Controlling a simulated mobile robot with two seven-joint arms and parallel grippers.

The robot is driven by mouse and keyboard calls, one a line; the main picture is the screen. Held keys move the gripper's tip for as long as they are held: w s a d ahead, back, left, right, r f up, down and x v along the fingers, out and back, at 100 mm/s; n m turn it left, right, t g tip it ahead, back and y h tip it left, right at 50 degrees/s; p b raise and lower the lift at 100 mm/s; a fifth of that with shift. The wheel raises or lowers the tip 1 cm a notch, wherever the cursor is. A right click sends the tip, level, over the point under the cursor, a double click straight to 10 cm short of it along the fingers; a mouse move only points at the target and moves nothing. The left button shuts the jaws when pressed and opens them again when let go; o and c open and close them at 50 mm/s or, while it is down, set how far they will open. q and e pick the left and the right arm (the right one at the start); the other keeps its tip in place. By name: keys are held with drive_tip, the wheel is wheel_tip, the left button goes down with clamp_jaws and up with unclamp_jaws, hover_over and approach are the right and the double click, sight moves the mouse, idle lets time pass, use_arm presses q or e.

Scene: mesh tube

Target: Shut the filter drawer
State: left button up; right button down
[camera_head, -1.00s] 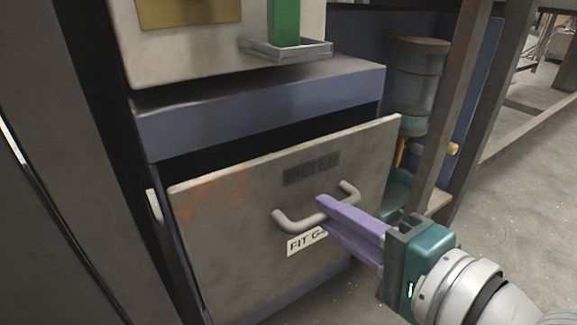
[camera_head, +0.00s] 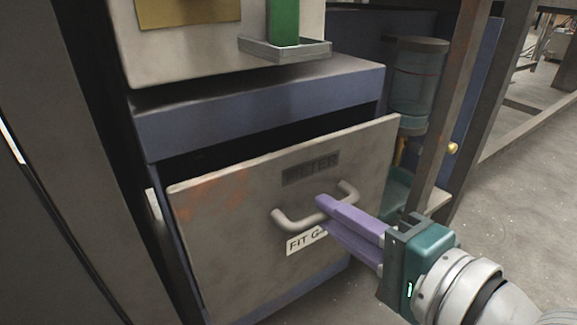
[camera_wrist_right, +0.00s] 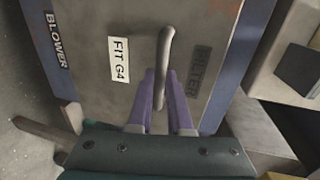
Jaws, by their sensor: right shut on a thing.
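The filter drawer (camera_head: 230,225) has a worn grey front with a FILTER label, a FIT G4 label and a curved bar handle (camera_head: 295,222). It stands partly open, with a dark gap above its front under the blue cabinet edge. My right gripper (camera_head: 325,207) has purple fingers and is shut on the handle. In the right wrist view the handle (camera_wrist_right: 165,60) runs between the fingers (camera_wrist_right: 163,95). The fingers hide part of the handle and of the FIT G4 label in the head view. My left gripper is not in view.
A green block in a grey tray (camera_head: 290,50) sits above the drawer. A clear cylinder (camera_head: 415,85) and a brown post (camera_head: 450,110) stand to the right of it. Open floor (camera_head: 520,230) lies at the right.

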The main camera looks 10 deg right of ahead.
sight(311, 197)
drive_tip(key=shift+w+a, duration=0.15)
drive_tip(key=shift+w, duration=0.4)
drive_tip(key=x, duration=0.2)
drive_tip(key=shift+w+a+r, duration=0.2)
drive_tip(key=shift+w, duration=0.25)
drive_tip(key=c, duration=1.2)
unclamp_jaws()
drive_tip(key=shift+c, duration=0.2)
drive_tip(key=o, duration=0.4)
drive_tip(key=shift+w, duration=0.2)
drive_tip(key=shift+s, duration=0.1)
